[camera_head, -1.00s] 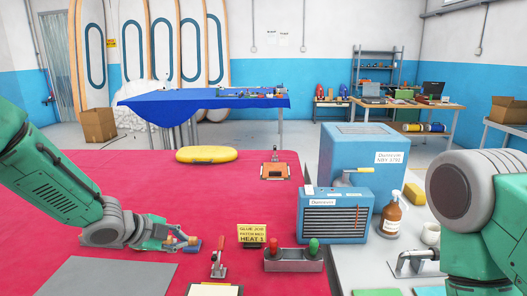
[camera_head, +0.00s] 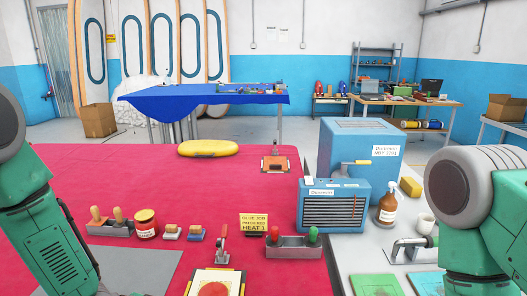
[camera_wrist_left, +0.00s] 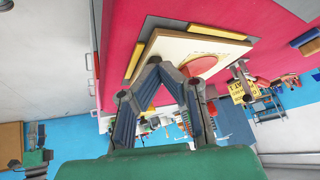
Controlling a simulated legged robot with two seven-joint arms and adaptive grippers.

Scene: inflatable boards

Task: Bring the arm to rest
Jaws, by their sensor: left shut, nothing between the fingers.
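My left arm (camera_head: 42,215) comes in at the left edge of the head view and runs down out of the picture. Its gripper is not clearly visible there. In the left wrist view my left gripper (camera_wrist_left: 157,66) is shut and empty, its fingers meeting in a point. Behind the fingertips is a pale board (camera_wrist_left: 196,50) with a red round patch, beside the red tabletop. The same board (camera_head: 232,278) is at the bottom of the head view. My right arm (camera_head: 480,215) stands at the right edge, its gripper out of view.
A blue heater (camera_head: 333,208) stands at centre right.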

